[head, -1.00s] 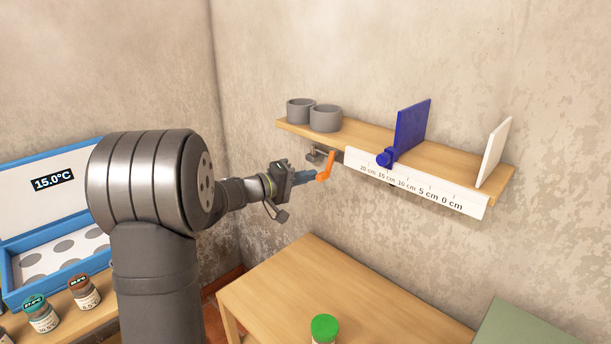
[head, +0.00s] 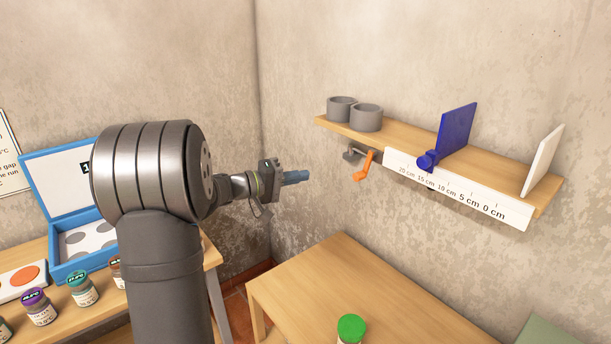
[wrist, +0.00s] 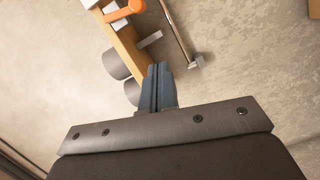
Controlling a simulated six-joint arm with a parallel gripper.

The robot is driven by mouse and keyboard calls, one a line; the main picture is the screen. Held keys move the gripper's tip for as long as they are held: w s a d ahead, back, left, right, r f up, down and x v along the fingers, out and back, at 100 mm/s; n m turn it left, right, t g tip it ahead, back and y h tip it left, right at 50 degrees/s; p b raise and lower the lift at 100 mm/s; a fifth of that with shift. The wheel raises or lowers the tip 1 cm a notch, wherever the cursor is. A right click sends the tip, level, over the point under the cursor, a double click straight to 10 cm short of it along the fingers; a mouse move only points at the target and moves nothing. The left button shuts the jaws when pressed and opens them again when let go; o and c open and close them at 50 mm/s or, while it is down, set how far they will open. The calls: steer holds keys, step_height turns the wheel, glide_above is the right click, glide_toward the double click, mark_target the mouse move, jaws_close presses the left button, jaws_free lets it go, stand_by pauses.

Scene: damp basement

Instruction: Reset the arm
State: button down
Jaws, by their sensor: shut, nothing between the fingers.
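My gripper (head: 297,177) is in the middle of the head view, pointing right toward the wall shelf. Its blue fingers are shut and empty, and they show together in the wrist view (wrist: 157,88). An orange crank handle (head: 365,166) hangs under the left part of the shelf, to the right of my fingertips and apart from them. The orange handle also shows at the top of the wrist view (wrist: 122,10).
The wall shelf (head: 400,145) bears two grey cups (head: 366,118), a blue upright plate (head: 456,135), a white plate (head: 543,163) and a centimetre scale (head: 460,190). A wooden table (head: 340,285) with a green-lidded jar (head: 351,329) stands below. A blue box (head: 62,190) and several jars are at left.

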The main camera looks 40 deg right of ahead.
stand_by(0.5)
steer(key=r+x, duration=0.1)
steer(key=x, duration=0.8)
steer(key=shift+s+d+r+m+t+y, duration=0.2)
steer(key=shift+r+m+t, duration=0.15)
steer(key=shift+r+m, duration=0.7)
steer(key=shift+s+d+r+m+t+y, duration=0.15)
steer(key=shift+r+m+t, duration=0.15)
steer(key=shift+r+m, duration=0.75)
steer(key=shift+s+d+r+m+t+y, duration=0.2)
steer(key=shift+r+m+t, duration=0.15)
steer(key=shift+r+m, duration=0.7)
steer(key=shift+f, duration=0.35)
